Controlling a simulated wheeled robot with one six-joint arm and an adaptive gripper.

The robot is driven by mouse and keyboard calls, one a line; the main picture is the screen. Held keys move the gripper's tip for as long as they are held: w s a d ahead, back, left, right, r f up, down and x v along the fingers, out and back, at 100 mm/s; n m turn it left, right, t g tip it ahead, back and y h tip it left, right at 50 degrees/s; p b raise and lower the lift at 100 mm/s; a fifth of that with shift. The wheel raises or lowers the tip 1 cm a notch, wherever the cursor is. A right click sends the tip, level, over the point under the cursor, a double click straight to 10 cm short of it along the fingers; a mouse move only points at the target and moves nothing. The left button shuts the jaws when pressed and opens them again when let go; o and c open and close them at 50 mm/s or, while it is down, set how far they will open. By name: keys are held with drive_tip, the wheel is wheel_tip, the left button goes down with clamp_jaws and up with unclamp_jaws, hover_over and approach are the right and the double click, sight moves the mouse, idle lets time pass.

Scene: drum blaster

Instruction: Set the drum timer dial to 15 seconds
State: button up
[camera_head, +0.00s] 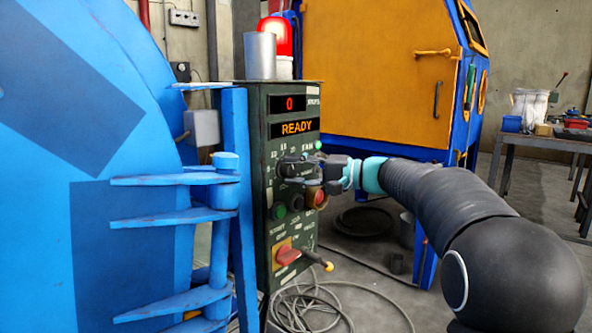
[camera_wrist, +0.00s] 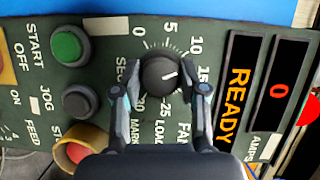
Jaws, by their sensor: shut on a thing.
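The black timer dial (camera_wrist: 160,72) sits on the dark green control panel (camera_wrist: 100,22), inside a ring of white numbers. In the wrist view its white pointer line aims right and slightly up, roughly towards the 15. My gripper (camera_wrist: 160,65) has one finger on each side of the dial and is shut on it. In the head view my gripper (camera_head: 298,172) reaches the panel (camera_head: 262,150) from the right, and its fingers largely hide the dial there.
Below the displays reading 0 and READY (camera_head: 296,128) are a green button (camera_wrist: 66,46), a black button (camera_wrist: 80,100) and a red button (camera_wrist: 78,152) in a yellow collar. A red switch (camera_head: 287,256) is lower down. A blue drum (camera_head: 60,150) stands left.

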drive_tip(key=shift+f+m+t+y, duration=0.15)
drive_tip(key=shift+m+y, duration=0.25)
drive_tip(key=shift+m, duration=0.7)
drive_tip(key=shift+r+m+t+y, duration=0.1)
drive_tip(key=shift+m+t+y, duration=0.25)
drive_tip(key=shift+m, duration=0.75)
drive_tip(key=o, duration=1.1)
drive_tip(key=shift+a, duration=0.1)
drive_tip(key=shift+d, duration=0.2)
drive_tip(key=shift+s+d, duration=0.15)
drive_tip(key=shift+d, duration=0.2)
drive_tip(key=v, duration=1.1)
drive_tip(key=shift+f, duration=0.1)
